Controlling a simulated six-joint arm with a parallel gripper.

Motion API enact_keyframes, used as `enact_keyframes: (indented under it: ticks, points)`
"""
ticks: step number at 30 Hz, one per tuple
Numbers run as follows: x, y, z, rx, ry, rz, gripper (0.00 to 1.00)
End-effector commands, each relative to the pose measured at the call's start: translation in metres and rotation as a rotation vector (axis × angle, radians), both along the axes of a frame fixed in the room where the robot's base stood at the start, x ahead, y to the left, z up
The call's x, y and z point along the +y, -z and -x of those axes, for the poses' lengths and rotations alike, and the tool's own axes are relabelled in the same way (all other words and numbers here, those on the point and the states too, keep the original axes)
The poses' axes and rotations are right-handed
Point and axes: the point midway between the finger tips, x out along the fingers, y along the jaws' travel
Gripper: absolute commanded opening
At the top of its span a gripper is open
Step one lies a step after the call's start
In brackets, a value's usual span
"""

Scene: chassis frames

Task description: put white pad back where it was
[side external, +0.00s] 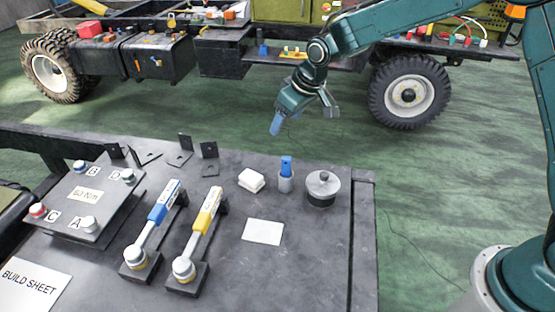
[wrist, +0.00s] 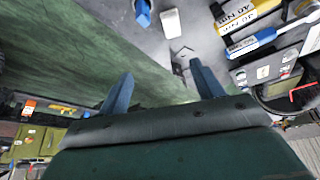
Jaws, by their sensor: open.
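A small, thick white pad (side external: 251,181) lies on the dark bench near its far edge. A flat white square (side external: 263,232) lies on the bench nearer the camera, with nothing on it. I cannot tell from its look whether it is paper or a marking. The pad also shows at the top of the wrist view (wrist: 172,22). My gripper (side external: 303,117) is open and empty, in the air beyond the bench's far edge and apart from the pad. In the wrist view its blue fingers (wrist: 163,87) are spread wide.
Right of the pad stand a grey cup with a blue item (side external: 286,180) and a round lidded pot (side external: 322,189). Blue (side external: 158,215) and yellow (side external: 205,222) torque wrenches lie left of the square. Black brackets (side external: 180,152) stand at the far edge. The bench's right front is clear.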

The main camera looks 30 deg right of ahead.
Motion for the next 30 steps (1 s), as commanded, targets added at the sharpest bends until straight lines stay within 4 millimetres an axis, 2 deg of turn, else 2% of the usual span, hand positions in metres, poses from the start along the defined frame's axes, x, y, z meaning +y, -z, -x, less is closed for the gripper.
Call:
enact_keyframes:
  ticks: [1, 6, 15, 24, 30]
  points:
    - [-0.007, -0.017, 0.009, -0.008, 0.011, -0.002, 0.66]
    - [-0.026, -0.058, 0.041, -0.015, 0.044, -0.002, 0.66]
    - [-0.057, -0.114, 0.109, -0.031, 0.103, -0.005, 0.66]
    - [-0.084, -0.149, 0.185, -0.044, 0.164, -0.008, 0.66]
    - [-0.098, -0.160, 0.237, -0.054, 0.204, -0.011, 0.66]
